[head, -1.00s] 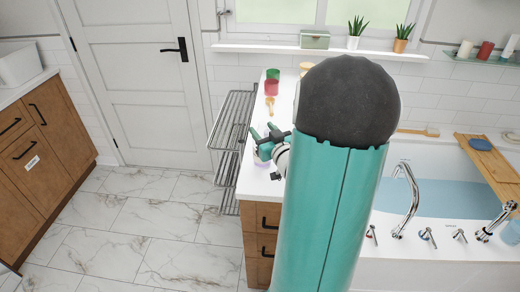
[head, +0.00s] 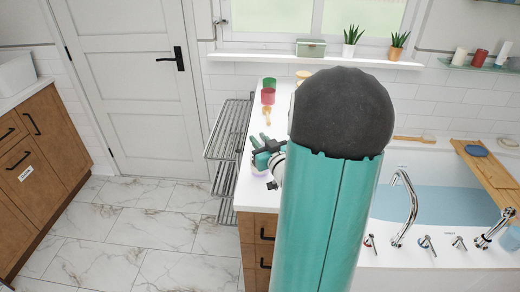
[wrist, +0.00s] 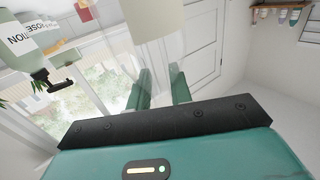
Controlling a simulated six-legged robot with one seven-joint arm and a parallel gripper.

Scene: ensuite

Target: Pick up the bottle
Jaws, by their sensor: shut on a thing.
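My gripper (head: 259,148) is over the white counter (head: 273,128), left of my teal arm in the head view. In the wrist view its two teal fingers (wrist: 161,88) are shut on a bottle (wrist: 155,22) with a clear part between the fingers and a cream part beyond. The wrist view looks upside down. A second, pale green bottle (wrist: 25,50) with a printed label and a black pump stands to the left there. In the head view my arm and gripper mostly hide the held bottle, and I cannot tell whether it touches the counter.
Green (head: 269,83) and red (head: 268,97) cups stand farther back on the counter. A wire rack (head: 229,130) is at its left side. The bathtub (head: 432,207) with a tap is to the right. Marble floor (head: 130,235) is open to the left.

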